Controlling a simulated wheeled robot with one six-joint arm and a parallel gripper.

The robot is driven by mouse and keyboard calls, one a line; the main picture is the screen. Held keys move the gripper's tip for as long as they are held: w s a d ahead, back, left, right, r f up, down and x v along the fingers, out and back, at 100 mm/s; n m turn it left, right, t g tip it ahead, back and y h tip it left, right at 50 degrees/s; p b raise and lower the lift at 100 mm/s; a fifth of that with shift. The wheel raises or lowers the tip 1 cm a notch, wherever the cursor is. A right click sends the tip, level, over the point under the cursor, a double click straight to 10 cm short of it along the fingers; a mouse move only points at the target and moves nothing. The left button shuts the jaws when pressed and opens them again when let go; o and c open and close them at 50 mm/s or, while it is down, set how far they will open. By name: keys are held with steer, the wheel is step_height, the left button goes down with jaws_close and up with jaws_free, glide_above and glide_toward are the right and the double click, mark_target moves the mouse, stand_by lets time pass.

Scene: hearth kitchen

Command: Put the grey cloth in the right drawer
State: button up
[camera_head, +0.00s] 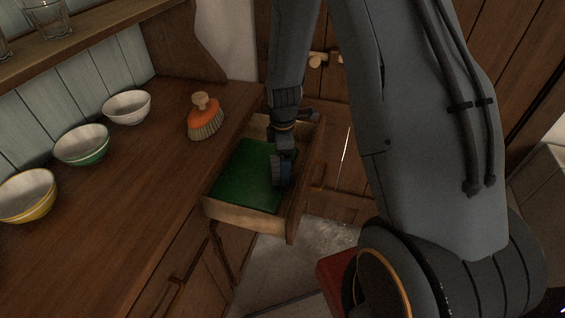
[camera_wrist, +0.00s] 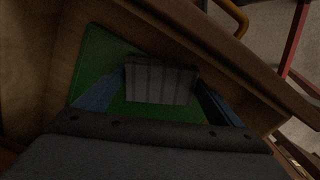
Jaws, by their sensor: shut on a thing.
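The grey cloth (camera_wrist: 160,84) shows in the wrist view as a folded, striped grey piece between my two fingers. My gripper (camera_wrist: 158,100) is shut on it. An open wooden drawer (camera_head: 244,216) with a green bottom stands out from the counter in the head view; its green bottom lies beneath the cloth in the wrist view (camera_wrist: 95,62). My gripper also shows in the head view (camera_head: 281,183), pointing down at the drawer, near its front panel. The cloth is hidden or too dark to make out there. I cannot tell whether it touches the drawer's bottom.
An orange brush (camera_head: 205,118) stands on the wooden counter (camera_head: 140,185) behind the drawer. A white bowl (camera_head: 127,107), a green bowl (camera_head: 82,145) and a yellow bowl (camera_head: 28,195) stand along the wall. Glasses (camera_head: 45,17) sit on a shelf above.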

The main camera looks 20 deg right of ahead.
steer(key=shift+f, duration=0.6)
steer(key=o, duration=0.8)
steer(key=shift+r, duration=0.15)
step_height(320, 180, up, 12)
steer(key=b, duration=0.2)
steer(key=s+r+m, duration=0.1)
steer(key=s+m, duration=0.4)
steer(key=s+a+r+m, duration=0.1)
steer(key=s+r+m, duration=0.1)
steer(key=s+m, duration=0.3)
steer(key=s+r+m, duration=0.2)
steer(key=s+m, duration=0.3)
steer(key=s, duration=0.1)
steer(key=shift+s+a, duration=0.2)
steer(key=shift+s, duration=0.05)
